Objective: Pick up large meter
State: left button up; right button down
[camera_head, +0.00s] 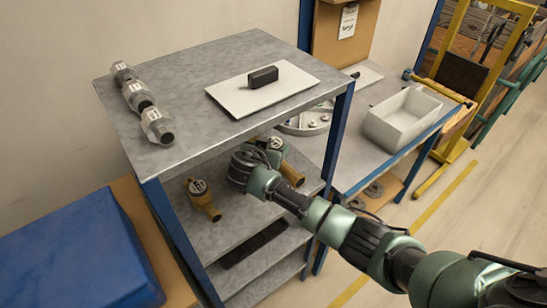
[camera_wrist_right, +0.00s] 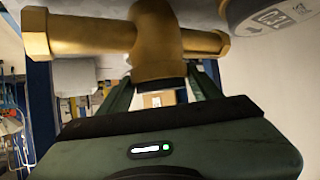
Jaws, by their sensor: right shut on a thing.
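A brass meter (camera_head: 291,174) is on the shelf just below the rack top, partly hidden by my right arm. In the head view my right fingertips are mostly hidden among the parts on the shelf. I cannot tell if the held meter touches the shelf. My left gripper is not in view.
Blue rack posts (camera_head: 338,135) stand close to my right arm. A white bin (camera_head: 402,120) is on the bench to the right.

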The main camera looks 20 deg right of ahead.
jog(key=shift+w+r, duration=0.2)
jog(key=shift+r, duration=0.05)
